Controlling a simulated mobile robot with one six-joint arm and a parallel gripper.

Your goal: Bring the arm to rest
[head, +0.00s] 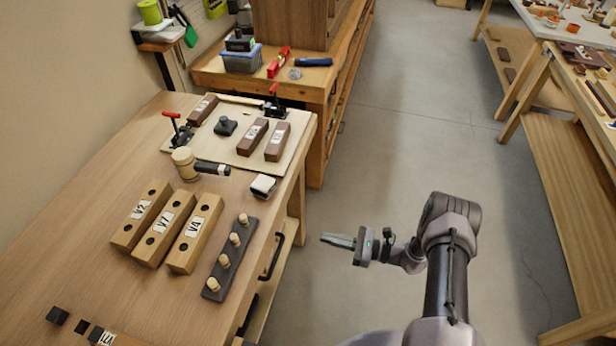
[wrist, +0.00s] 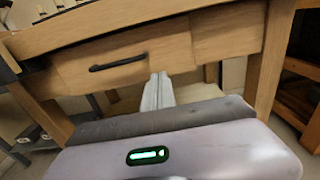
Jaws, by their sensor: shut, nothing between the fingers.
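My gripper (head: 338,240) is over the open floor to the right of the bench in the head view. Its fingers point left, towards the bench's side, and are together with nothing between them. In the wrist view my gripper (wrist: 158,82) shows its closed fingers in front of a wooden drawer front with a dark handle (wrist: 118,63). The fingers look apart from the drawer. My arm is bent, with its elbow raised at the right of the head view.
The bench (head: 100,270) holds labelled wooden blocks (head: 168,228), a dark peg strip (head: 230,258), a mallet (head: 197,165) and a clamp board (head: 232,150). A shelved table (head: 560,150) stands at the right. Grey floor (head: 420,130) lies clear between.

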